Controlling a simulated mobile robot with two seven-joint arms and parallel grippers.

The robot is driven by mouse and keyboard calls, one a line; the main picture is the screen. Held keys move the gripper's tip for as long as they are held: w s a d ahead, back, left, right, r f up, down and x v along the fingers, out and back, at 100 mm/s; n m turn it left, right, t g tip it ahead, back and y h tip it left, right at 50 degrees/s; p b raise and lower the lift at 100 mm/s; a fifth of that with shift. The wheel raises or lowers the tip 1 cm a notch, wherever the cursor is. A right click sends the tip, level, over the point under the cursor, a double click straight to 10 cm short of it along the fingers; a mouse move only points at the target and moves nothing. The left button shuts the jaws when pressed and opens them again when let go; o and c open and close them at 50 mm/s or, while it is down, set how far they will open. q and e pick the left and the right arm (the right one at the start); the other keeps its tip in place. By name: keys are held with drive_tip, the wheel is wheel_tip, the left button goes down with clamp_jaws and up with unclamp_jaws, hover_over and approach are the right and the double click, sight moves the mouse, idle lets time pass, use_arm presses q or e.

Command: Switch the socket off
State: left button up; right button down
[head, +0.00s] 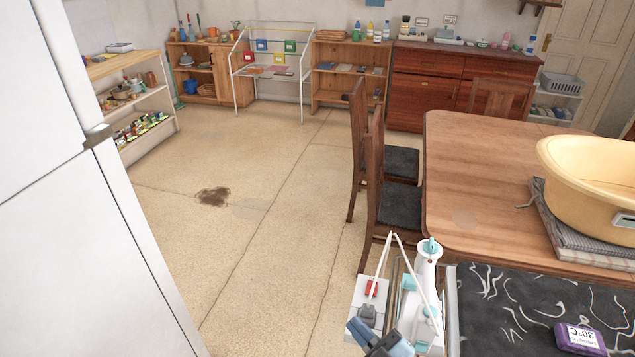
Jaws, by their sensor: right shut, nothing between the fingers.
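The socket (357,312) is a white block near the bottom centre of the head view. It has a red switch (372,288) towards its far end and a grey plug (367,312) seated nearer. Whether the switch is on or off is too small to tell. What seems to be my right gripper (363,333), dark blue-grey and shut with nothing in it, is at the bottom edge, over the near end of the socket. I cannot tell whether it touches. My left gripper is not in view.
A dark patterned top (500,310) holds a purple box (580,338). A wooden table (480,190) with chairs is beyond. Open floor (250,250) lies left.

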drive_tip(key=s+d+f+m+g+h+p, duration=0.1)
drive_tip(key=s+d+f+m+g+h, duration=0.1)
drive_tip(key=s+d+f+m+h, duration=0.3)
drive_tip(key=s+d+f+m+g+h, duration=0.2)
drive_tip(key=s+d+f+m+h, duration=0.3)
drive_tip(key=f, duration=0.5)
drive_tip(key=shift+s+d+f+m+g+h+p, duration=0.35)
drive_tip(key=shift+s+d+m, duration=0.35)
drive_tip(key=shift+d+m, duration=0.35)
drive_tip(key=shift+d+r, duration=0.1)
